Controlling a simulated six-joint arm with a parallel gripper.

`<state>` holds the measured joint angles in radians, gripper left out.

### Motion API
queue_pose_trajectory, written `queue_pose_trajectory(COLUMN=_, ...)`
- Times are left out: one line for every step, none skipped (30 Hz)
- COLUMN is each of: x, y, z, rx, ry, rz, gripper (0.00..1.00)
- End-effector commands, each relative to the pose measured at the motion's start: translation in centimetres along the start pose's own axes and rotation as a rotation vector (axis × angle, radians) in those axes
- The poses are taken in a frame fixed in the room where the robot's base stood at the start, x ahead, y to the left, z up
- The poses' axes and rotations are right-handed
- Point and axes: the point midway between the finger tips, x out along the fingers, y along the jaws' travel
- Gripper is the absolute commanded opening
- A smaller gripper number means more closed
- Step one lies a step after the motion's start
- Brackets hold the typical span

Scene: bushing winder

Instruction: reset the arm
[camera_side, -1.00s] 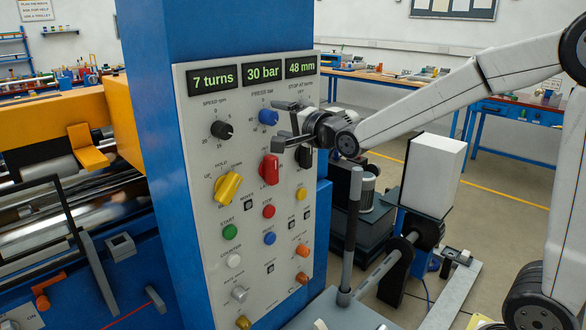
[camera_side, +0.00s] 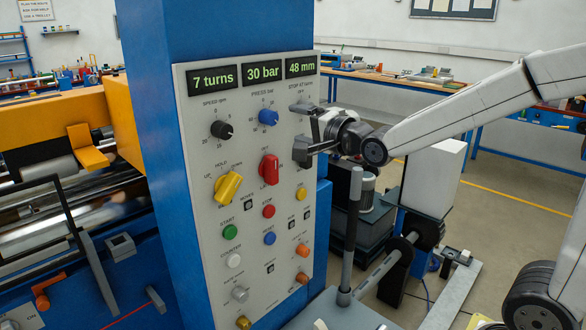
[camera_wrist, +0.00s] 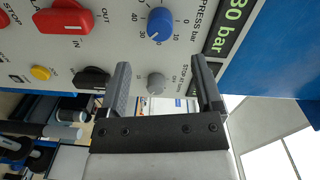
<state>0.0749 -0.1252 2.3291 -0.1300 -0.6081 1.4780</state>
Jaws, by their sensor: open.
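My gripper (camera_side: 303,130) is open and empty in front of the right edge of the grey control panel (camera_side: 202,230). In the side view it covers the area of the stop-at-turns knob. In the wrist view my gripper (camera_wrist: 161,64) has its two dark fingers apart. The grey stop-at-turns knob (camera_wrist: 156,83) shows between them, with a gap visible on both sides. The black knob (camera_wrist: 91,79) lies to the left of the fingers and the blue press knob (camera_wrist: 160,24) lies above them.
The panel carries a red lever knob (camera_side: 269,169), a yellow lever knob (camera_side: 228,187) and several buttons. Displays read 7 turns, 30 bar and 48 mm. A grey post (camera_side: 351,235) and a white box (camera_side: 432,175) stand right of the panel. Open floor lies beyond.

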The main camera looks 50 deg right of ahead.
Motion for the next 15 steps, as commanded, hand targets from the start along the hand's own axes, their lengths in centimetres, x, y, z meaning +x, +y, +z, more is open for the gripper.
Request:
queue_pose_trajectory(x=0.0, y=0.1, z=0.0, rx=-0.005, ry=-0.001, rz=0.005, gripper=0.84)
queue_pose_trajectory(x=0.0, y=0.3, z=0.1, rx=-0.010, ry=-0.001, rz=0.010, gripper=0.84)
queue_pose_trajectory(x=0.0, y=0.5, z=0.1, rx=-0.020, ry=-0.003, rz=0.020, gripper=0.84)
queue_pose_trajectory(x=-0.1, y=0.8, z=0.2, rx=-0.029, ry=-0.005, rz=0.031, gripper=0.84)
queue_pose_trajectory(x=-0.1, y=1.1, z=0.3, rx=-0.042, ry=-0.007, rz=0.043, gripper=0.84)
queue_pose_trajectory(x=-0.1, y=1.6, z=0.4, rx=-0.062, ry=-0.011, rz=0.063, gripper=0.84)
queue_pose_trajectory(x=-0.2, y=2.1, z=0.5, rx=-0.082, ry=-0.015, rz=0.082, gripper=0.84)
queue_pose_trajectory(x=-0.3, y=2.6, z=0.6, rx=-0.104, ry=-0.019, rz=0.103, gripper=0.84)
queue_pose_trajectory(x=-0.4, y=3.5, z=0.8, rx=-0.137, ry=-0.028, rz=0.135, gripper=0.84)
queue_pose_trajectory(x=-0.5, y=4.1, z=1.0, rx=-0.165, ry=-0.036, rz=0.161, gripper=0.84)
queue_pose_trajectory(x=-0.7, y=4.9, z=1.1, rx=-0.195, ry=-0.046, rz=0.189, gripper=0.84)
queue_pose_trajectory(x=-0.9, y=5.9, z=1.4, rx=-0.239, ry=-0.062, rz=0.230, gripper=0.84)
queue_pose_trajectory(x=-1.2, y=6.8, z=1.6, rx=-0.274, ry=-0.077, rz=0.264, gripper=0.84)
queue_pose_trajectory(x=-1.4, y=7.7, z=1.8, rx=-0.312, ry=-0.094, rz=0.297, gripper=0.84)
queue_pose_trajectory(x=-1.8, y=8.8, z=2.1, rx=-0.361, ry=-0.119, rz=0.342, gripper=0.84)
